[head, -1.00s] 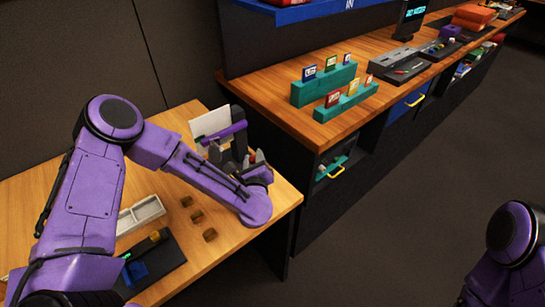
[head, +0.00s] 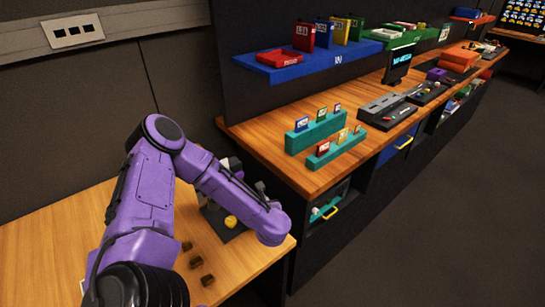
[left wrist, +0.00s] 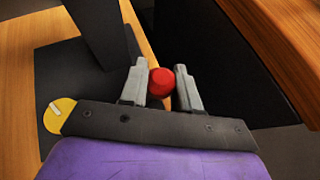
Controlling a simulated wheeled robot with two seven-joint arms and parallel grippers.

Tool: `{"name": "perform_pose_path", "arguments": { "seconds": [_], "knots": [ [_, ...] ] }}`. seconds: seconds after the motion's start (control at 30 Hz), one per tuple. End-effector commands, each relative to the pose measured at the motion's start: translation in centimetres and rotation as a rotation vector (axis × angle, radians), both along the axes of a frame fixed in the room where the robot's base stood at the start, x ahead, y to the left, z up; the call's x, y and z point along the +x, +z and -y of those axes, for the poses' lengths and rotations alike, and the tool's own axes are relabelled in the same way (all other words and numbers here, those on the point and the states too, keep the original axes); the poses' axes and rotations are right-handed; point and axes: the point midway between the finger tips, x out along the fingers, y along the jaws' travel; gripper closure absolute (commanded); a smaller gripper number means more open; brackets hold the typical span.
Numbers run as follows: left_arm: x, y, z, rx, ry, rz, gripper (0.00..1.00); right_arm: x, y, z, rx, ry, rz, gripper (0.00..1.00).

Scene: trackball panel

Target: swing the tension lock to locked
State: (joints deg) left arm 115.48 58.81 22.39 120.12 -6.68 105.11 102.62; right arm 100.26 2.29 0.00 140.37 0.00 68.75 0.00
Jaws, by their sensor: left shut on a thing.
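In the left wrist view, the two grey fingers of my left gripper (left wrist: 161,88) are shut on a red knob (left wrist: 161,79), which looks like the handle end of the tension lock. The rest of the lock is hidden. In the head view, the yellow part (head: 231,222) and dark base (head: 226,235) sit under my left forearm, which hides most of the gripper. My right gripper is out of view.
The wooden table (head: 50,235) has several small dark brown pieces (head: 196,262) near its front. A longer bench with teal card racks (head: 316,131) stands to the right. A blue shelf (head: 335,60) hangs above it. The floor at right is clear.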

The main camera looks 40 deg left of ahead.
Motion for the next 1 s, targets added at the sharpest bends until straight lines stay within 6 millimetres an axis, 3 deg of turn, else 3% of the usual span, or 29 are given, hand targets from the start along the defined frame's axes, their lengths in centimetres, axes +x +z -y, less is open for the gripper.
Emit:
{"name": "perform_pose_path", "arguments": {
  "seconds": [0.53, 0.57, 0.87, 1.0],
  "knots": [
    [-0.7, -0.4, -0.5, 0.001, 0.014, -0.034, 1.00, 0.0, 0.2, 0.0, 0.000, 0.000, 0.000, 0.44],
    [-0.7, -0.4, -0.5, 0.001, 0.014, -0.034, 0.60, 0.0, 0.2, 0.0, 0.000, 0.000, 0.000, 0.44],
    [-0.5, -0.2, -0.4, 0.003, 0.012, -0.027, 0.60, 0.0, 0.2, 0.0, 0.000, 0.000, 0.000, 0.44],
    [-1.2, 0.6, 1.1, 0.000, 0.008, -0.025, 0.60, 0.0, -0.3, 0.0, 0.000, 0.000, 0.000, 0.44]
  ]
}}
